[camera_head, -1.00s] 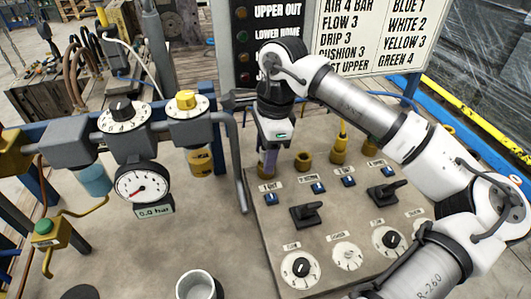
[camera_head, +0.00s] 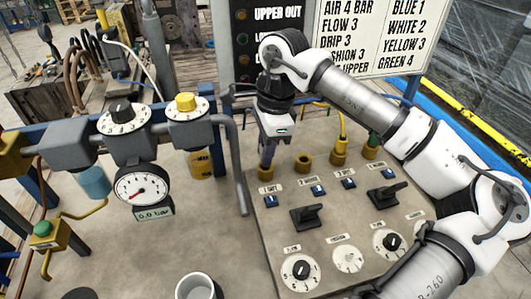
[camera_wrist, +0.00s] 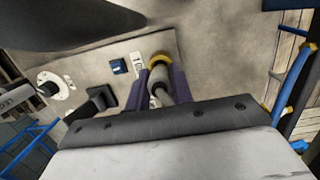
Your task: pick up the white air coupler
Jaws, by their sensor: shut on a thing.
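My gripper (camera_head: 267,155) is over the leftmost port of the control panel in the head view. In the wrist view its two purple fingers (camera_wrist: 160,94) are shut on the white air coupler (camera_wrist: 158,83), a pale cylinder with a dark part towards the gripper. A brass port ring (camera_wrist: 160,60) shows just beyond the coupler. I cannot tell whether the coupler is seated in it or just clear of it. In the head view the fingers hide the coupler.
The panel (camera_head: 331,222) carries a bare brass port (camera_head: 303,162), a yellow coupler (camera_head: 341,143) and a green coupler (camera_head: 372,140) to the right. Black levers and dials are in front. A grey pipe (camera_head: 238,170) stands close to the left. A cup (camera_head: 195,286) is at the bottom.

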